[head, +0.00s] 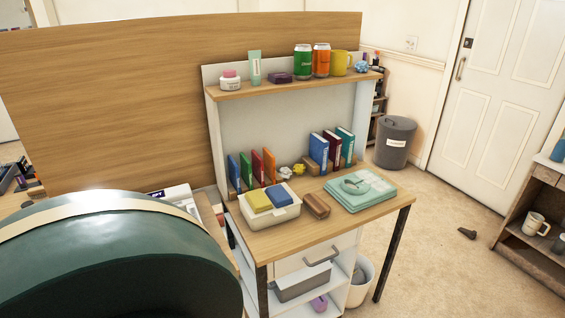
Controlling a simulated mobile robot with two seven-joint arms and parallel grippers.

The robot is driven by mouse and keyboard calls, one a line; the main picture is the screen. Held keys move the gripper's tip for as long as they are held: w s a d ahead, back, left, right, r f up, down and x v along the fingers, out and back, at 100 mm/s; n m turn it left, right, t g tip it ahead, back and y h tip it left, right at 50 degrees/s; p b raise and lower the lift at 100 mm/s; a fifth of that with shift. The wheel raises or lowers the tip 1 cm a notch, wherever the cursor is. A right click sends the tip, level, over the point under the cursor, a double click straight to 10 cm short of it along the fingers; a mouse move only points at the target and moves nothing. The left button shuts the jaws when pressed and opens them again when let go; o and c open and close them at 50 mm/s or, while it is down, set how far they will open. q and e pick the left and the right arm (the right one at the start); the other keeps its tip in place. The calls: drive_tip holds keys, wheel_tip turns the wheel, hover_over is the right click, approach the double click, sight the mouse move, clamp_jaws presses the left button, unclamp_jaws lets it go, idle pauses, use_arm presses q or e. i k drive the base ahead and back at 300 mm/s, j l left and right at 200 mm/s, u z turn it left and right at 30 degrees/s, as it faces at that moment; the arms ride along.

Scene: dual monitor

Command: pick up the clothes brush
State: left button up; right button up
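A brown wooden block-shaped object (316,205), which looks like the clothes brush, lies on the wooden desk top (290,238). It sits between a white bin (285,215) holding yellow and blue items and a folded mint-green cloth stack (372,199). Its bristles cannot be made out. Neither of my grippers is in the head view.
A large dark green rounded object (120,265) with a cream band fills the lower left foreground. Books (340,150) stand at the back of the desk, under a shelf (300,86) with cans. A grey bin (395,140) stands behind. Carpet is open at right.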

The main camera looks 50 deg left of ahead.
sight(318, 207)
drive_tip(key=u, duration=1.4)
